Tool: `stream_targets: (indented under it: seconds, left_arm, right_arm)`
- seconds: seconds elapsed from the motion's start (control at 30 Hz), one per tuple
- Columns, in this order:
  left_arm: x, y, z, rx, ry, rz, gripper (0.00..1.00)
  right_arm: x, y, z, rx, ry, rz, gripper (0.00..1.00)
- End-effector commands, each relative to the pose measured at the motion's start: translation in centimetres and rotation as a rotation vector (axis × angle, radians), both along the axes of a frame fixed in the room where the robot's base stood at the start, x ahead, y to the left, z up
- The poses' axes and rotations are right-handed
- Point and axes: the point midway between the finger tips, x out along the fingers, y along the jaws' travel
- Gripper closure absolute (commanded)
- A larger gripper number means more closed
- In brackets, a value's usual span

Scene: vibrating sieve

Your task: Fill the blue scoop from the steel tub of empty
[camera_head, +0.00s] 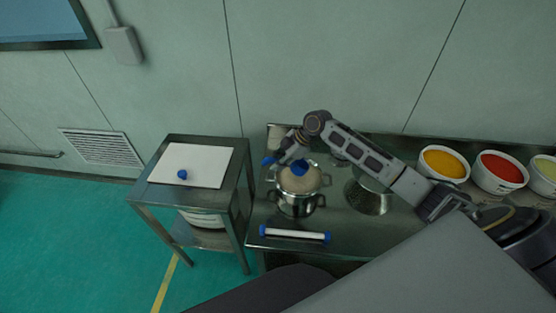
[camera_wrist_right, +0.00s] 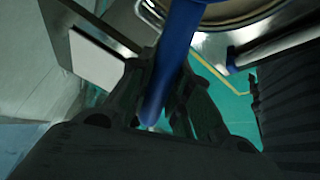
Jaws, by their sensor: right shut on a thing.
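The steel tub (camera_head: 297,206) stands on the steel table with two side handles, and a tan surface shows at its top. A blue scoop (camera_head: 299,168) is over the tan surface, partly covered by my wrist; I cannot tell whether it touches it or holds anything. My right gripper (camera_head: 277,158) is shut on the blue handle at the tub's back left. In the right wrist view, the handle (camera_wrist_right: 175,55) runs between the fingers, and the tub's round rim and tan surface (camera_wrist_right: 238,10) show at the top. My left gripper is not in view.
A white roller with blue ends (camera_head: 294,234) lies at the table's front. A steel cone-shaped vessel (camera_head: 366,199) stands right of the tub. Bowls of yellow (camera_head: 444,164) and red (camera_head: 502,172) stand farther right. A side table (camera_head: 157,196) carries a white sheet with a small blue object (camera_head: 182,174).

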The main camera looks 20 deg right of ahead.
Motion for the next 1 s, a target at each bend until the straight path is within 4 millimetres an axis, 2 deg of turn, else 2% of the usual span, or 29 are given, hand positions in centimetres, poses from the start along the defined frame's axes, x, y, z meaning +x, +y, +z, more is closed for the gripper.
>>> stream_targets:
  seconds: [0.53, 1.0]
  left_arm:
    - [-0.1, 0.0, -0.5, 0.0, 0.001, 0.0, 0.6]
    - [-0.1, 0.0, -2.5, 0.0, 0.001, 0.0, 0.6]
  right_arm:
    - [-0.1, -0.2, -2.8, 0.0, 0.001, 0.0, 1.0]
    - [-0.1, -0.8, -5.0, -0.001, 0.0, 0.0, 1.0]
